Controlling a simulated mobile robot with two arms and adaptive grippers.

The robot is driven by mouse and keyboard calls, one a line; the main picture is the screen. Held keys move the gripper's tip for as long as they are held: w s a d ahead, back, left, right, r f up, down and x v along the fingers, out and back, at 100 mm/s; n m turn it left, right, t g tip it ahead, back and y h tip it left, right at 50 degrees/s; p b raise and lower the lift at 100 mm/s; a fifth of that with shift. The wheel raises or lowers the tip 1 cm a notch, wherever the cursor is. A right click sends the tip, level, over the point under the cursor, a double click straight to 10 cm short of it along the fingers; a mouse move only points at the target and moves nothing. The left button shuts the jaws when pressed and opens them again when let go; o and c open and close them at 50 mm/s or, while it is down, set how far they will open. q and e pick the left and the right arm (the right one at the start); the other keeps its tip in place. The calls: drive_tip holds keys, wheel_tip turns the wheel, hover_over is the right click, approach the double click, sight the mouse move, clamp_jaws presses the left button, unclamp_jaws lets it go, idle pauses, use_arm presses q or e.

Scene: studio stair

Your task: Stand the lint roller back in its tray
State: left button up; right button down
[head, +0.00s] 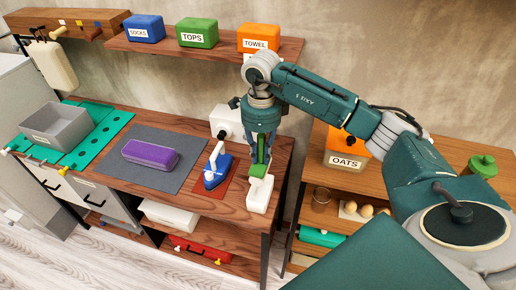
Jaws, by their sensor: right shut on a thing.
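My right gripper (260,163) reaches down from the upper right over the right end of the wooden counter. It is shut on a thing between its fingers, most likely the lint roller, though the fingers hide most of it. A white piece (260,193), which looks like the tray, sits right below the fingertips near the counter's right edge. I cannot tell whether the held thing touches it or is seated in it. My left gripper is not in view.
A blue iron (217,168) on a red mat stands close left of the gripper. A purple block (150,154) lies on a grey mat (181,177). A grey bin (57,124) stands far left. A shelf with labelled boxes (197,33) hangs above. An oats container (345,161) is right.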

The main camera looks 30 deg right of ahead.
sight(261, 166)
drive_tip(key=shift+s+r, duration=0.1)
drive_tip(key=shift+s, duration=0.1)
drive_tip(key=shift+w, duration=0.1)
drive_tip(key=shift+f+b, duration=0.75)
drive_tip(key=shift+f, duration=0.35)
wheel_tip(261, 166, down, 3)
drive_tip(key=b, duration=0.3)
drive_tip(key=shift+f, duration=0.2)
use_arm(q)
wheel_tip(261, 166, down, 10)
drive_tip(key=b, duration=0.5)
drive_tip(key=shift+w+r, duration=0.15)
use_arm(e)
wheel_tip(261, 166, down, 6)
drive_tip(key=shift+f, duration=0.2)
use_arm(q)
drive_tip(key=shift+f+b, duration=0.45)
drive_tip(key=shift+b, duration=0.15)
use_arm(e)
drive_tip(key=shift+f, duration=0.55)
drive_tip(key=c, duration=1.5)
unclamp_jaws()
drive_tip(key=shift+c, duration=0.2)
